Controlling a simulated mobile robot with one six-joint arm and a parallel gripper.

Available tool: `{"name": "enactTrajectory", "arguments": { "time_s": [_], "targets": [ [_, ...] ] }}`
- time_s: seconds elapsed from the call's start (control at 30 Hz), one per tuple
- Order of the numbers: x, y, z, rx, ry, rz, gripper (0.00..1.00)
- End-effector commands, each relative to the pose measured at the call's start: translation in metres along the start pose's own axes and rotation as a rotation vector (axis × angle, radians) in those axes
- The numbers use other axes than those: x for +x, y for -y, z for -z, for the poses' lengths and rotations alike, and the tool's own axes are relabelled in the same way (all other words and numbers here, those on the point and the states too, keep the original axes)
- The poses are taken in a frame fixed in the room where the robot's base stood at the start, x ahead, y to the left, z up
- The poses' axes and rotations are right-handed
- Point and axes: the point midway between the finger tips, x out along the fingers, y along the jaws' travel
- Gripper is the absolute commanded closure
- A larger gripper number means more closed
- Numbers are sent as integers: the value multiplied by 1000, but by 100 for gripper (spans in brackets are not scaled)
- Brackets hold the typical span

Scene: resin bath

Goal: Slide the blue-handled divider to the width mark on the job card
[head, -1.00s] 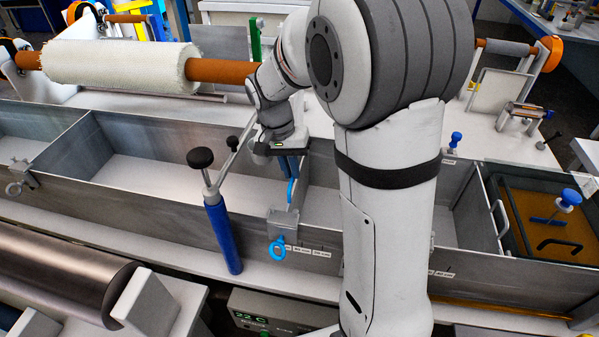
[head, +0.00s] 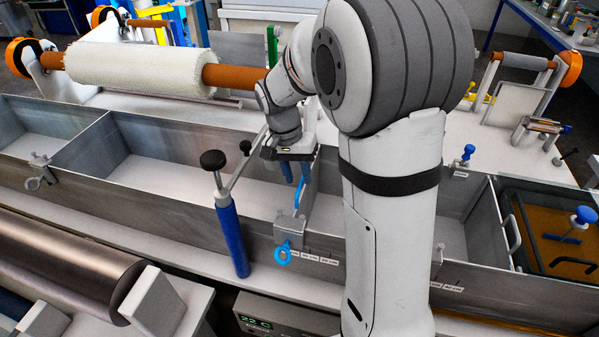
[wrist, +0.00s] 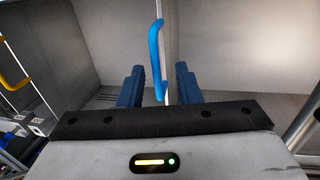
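The blue handle (head: 299,196) of the divider stands upright at the bath's middle. It also shows in the wrist view (wrist: 156,55), above the thin top edge of the divider (wrist: 168,88). My gripper (head: 296,173) is over the divider, pointing down. In the wrist view my gripper (wrist: 160,84) is open, its blue fingers on either side of the handle's line with gaps on both sides. I cannot tell how deep the handle sits between them. A clamp with a blue ring (head: 283,254) sits on the front wall below the handle. The job card is not clearly seen.
Small white width labels (head: 320,258) run along the bath's front wall (head: 180,216). A blue-bodied post with black knobs (head: 232,235) stands left of my gripper. A fabric roll (head: 135,66) is behind. My arm hides part of the bath's middle.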

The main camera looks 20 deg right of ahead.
Motion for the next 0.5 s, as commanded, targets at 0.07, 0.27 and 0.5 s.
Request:
{"name": "enactTrajectory", "arguments": {
  "time_s": [0.07,0.27,0.5],
  "targets": [
    [-5,0,0,0,-2,1,69],
    [-36,0,0,1,-5,4,69],
    [-70,0,0,1,-3,3,69]
  ]
}}
